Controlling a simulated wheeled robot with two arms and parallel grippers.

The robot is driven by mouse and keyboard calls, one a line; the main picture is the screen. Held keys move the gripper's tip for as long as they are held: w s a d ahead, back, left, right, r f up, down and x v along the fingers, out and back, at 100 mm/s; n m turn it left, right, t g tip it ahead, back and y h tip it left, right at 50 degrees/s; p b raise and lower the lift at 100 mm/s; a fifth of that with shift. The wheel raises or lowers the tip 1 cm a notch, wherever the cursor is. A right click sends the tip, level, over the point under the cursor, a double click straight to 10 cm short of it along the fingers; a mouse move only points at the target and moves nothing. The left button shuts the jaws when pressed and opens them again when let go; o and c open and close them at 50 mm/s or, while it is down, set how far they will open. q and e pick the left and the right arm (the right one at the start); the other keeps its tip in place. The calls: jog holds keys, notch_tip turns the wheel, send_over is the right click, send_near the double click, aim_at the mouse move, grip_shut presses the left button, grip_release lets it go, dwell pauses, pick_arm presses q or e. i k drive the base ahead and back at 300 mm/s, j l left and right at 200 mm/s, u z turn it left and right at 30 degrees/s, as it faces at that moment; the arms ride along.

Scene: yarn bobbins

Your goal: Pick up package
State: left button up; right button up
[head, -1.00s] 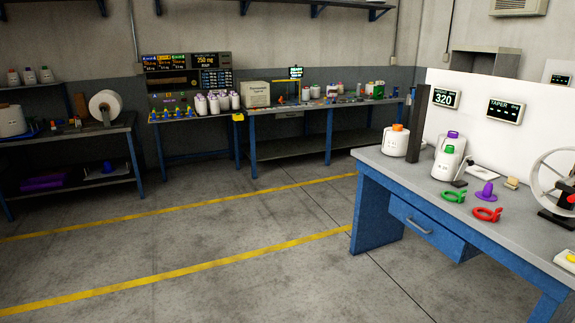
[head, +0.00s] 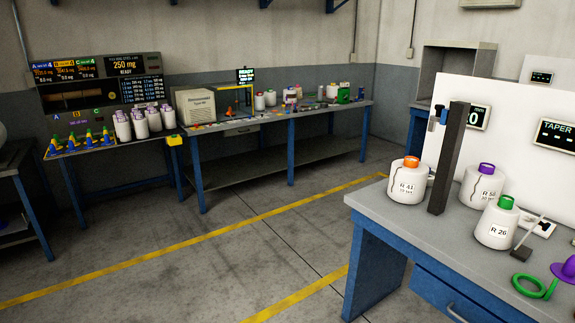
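No gripper of mine is in view. Three white yarn packages stand upright on the blue-legged workbench at the right: one with an orange top marked R 41 (head: 408,182), one with a purple top (head: 481,187), and one with a green top marked R 26 (head: 497,225). The green-topped one stands nearest and partly overlaps the purple-topped one. A dark upright post (head: 449,160) stands between the orange-topped package and the other two. Several white packages with purple tops (head: 140,125) stand together on the far left bench. Which package the task means cannot be told.
The workbench's grey top (head: 430,225) carries a green ring tool (head: 535,287), a purple part (head: 566,268) and a small stand (head: 522,254). A white panel (head: 490,145) rises behind. A far bench (head: 300,120) lines the wall. The floor (head: 200,275) with yellow lines is clear.

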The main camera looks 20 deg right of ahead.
aim_at(408, 176)
jog(key=i+j+z, duration=0.1)
jog(key=i+z, duration=0.25)
jog(key=i, duration=0.15)
jog(key=i+j+z, duration=0.3)
jog(key=i, duration=0.15)
jog(key=i+j+z, duration=0.2)
jog(key=i+z, duration=0.15)
jog(key=i, duration=0.1)
